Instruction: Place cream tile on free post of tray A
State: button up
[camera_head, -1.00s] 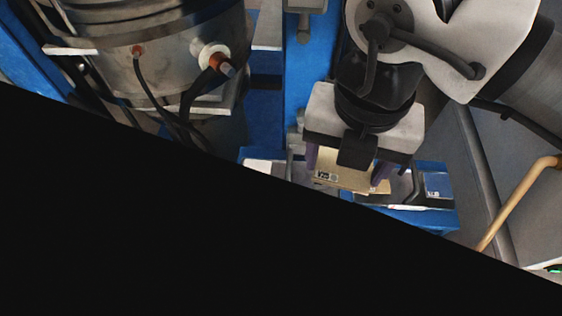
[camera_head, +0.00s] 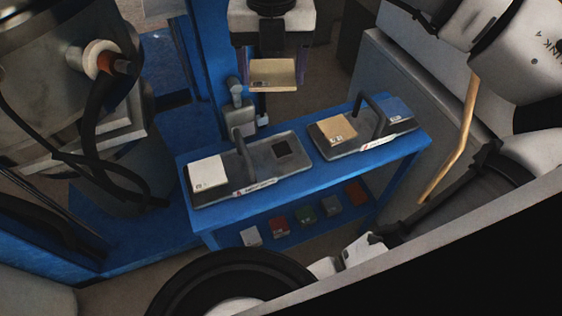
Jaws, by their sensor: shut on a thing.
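My gripper (camera_head: 273,68) is shut on a cream tile (camera_head: 273,76), which hangs at the top middle, above and behind the blue table. The tile's broad face shows, with a small label at its lower left. The left tray (camera_head: 222,192) carries a white tile (camera_head: 209,173) at its left end. Its right end has a bare dark square post (camera_head: 281,147). I cannot read the tray labels clearly.
Each tray has an upright dark handle, the left one (camera_head: 244,153) beside the bare post. The blue table (camera_head: 300,192) has a lower shelf with several coloured tiles. A large metal machine (camera_head: 50,85) stands at left, and a tan pipe (camera_head: 457,138) runs at right.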

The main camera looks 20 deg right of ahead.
jog(key=shift+w+d+f+m+b, duration=0.15)
jog(key=shift+w+d+f+b, duration=0.1)
jog(key=shift+d+f, duration=0.25)
jog(key=shift+w+d+f+m+b, duration=0.15)
jog(key=shift+d+f+b, duration=0.1)
jog(key=shift+d+f, duration=0.2)
notch_tip(320, 180, down, 15)
jog(key=b, duration=0.9)
jog(key=shift+r+b, duration=0.15)
jog(key=shift+b, duration=0.15)
jog(key=shift+f+b, duration=1.35)
jog(key=shift+f, duration=1.05)
jog(key=shift+f, duration=0.15)
jog(key=o, duration=1)
notch_tip(320, 180, up, 12)
jog(key=shift+r+p, duration=0.2)
jog(key=shift+p, duration=0.6)
